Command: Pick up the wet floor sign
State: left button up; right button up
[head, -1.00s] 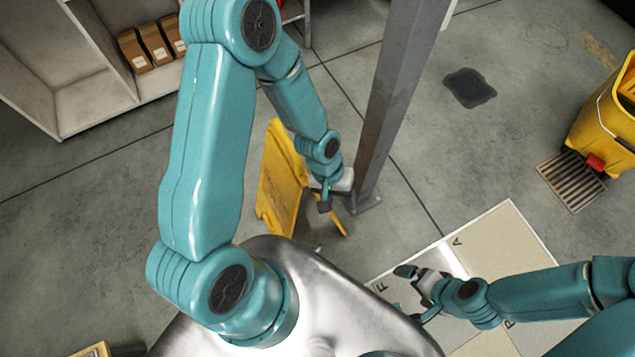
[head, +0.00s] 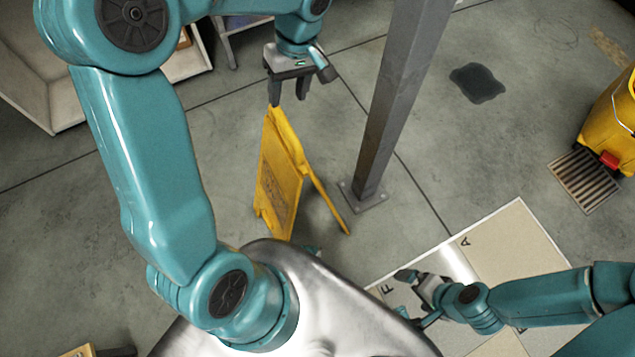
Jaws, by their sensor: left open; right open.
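The yellow wet floor sign (head: 277,180) stands upright as an A-frame on the concrete floor, in the middle of the head view, just beyond my silver body. My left gripper (head: 289,102) is open, with its fingers pointing down at the top edge of the sign. In the picture its fingertips meet the sign's top; whether they touch it I cannot tell. My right gripper (head: 408,292) is open and empty over the marked pad at the lower right, well apart from the sign.
A grey steel post (head: 400,110) is bolted to the floor right of the sign. A yellow mop bucket (head: 606,118) and a floor grate (head: 584,180) lie at the right. A dark puddle-like patch (head: 477,83) is behind. A lettered pale pad (head: 510,240) lies lower right.

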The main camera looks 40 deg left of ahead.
aim_at(283, 118)
pick_arm(q)
jog(key=x, duration=0.4)
jog(key=shift+f+b, duration=0.3)
jog(key=x, duration=0.5)
jog(key=shift+w+a+f+b, duration=0.15)
jog(key=shift+a+f+b, duration=0.15)
jog(key=shift+b, duration=0.1)
grip_shut()
jog(key=shift+r, duration=0.15)
dwell(0.4)
